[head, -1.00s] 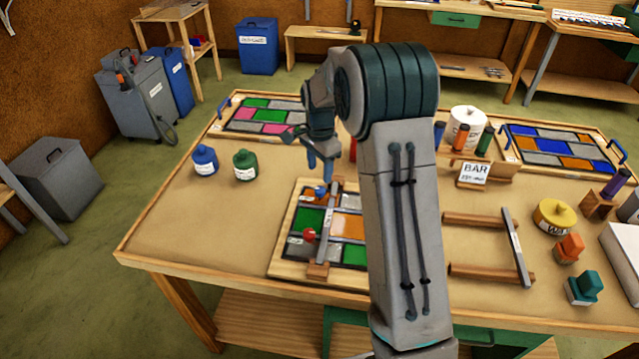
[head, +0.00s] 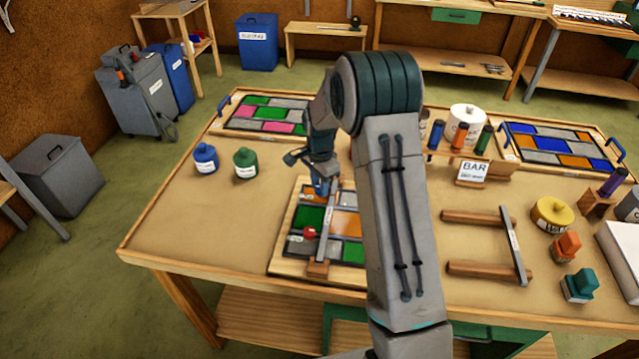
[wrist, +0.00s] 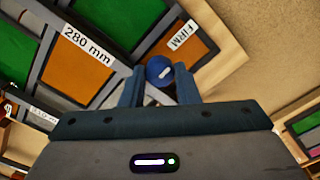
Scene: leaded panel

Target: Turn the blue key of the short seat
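The blue key (wrist: 159,70) is a round blue knob with a pale mark on top, seen in the wrist view near a "FIRM" label. My gripper (wrist: 158,84) has its two fingers apart, one on either side of the knob, with a narrow gap showing; contact cannot be told. In the head view my gripper (head: 322,190) points down at the far end of a grey bar (head: 327,225) across the leaded panel (head: 309,216), and hides the blue key. A red key (head: 310,232) stands near the bar's front end, beside a wooden block (head: 318,268).
The table's left front is clear.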

